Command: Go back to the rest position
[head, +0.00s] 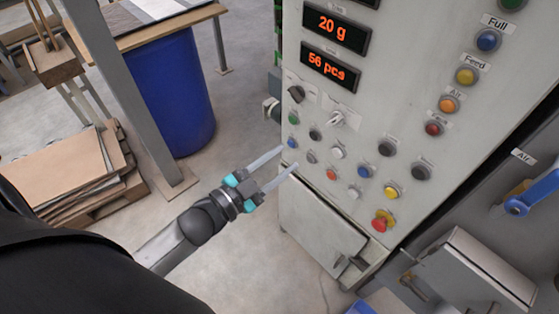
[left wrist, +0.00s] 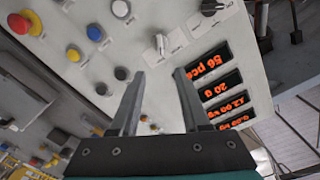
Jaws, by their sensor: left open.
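My left gripper (head: 288,158) reaches in from the lower left in the head view. Its two long grey fingers are apart, with nothing between them. The fingertips are close to the left edge of the control panel (head: 345,95), by the lower rows of buttons; I cannot tell whether they touch it. In the left wrist view the open fingers (left wrist: 160,85) point at the panel, with the red displays (left wrist: 215,85) to the right and a switch knob (left wrist: 160,45) beyond the tips. My right gripper is in neither view.
A blue barrel (head: 175,95) stands under a table at upper left, behind a grey post (head: 120,85). Flat boards (head: 75,165) lie on a pallet at left. A blue handle (head: 520,203) sticks out at right. Grey floor is clear between barrel and cabinet.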

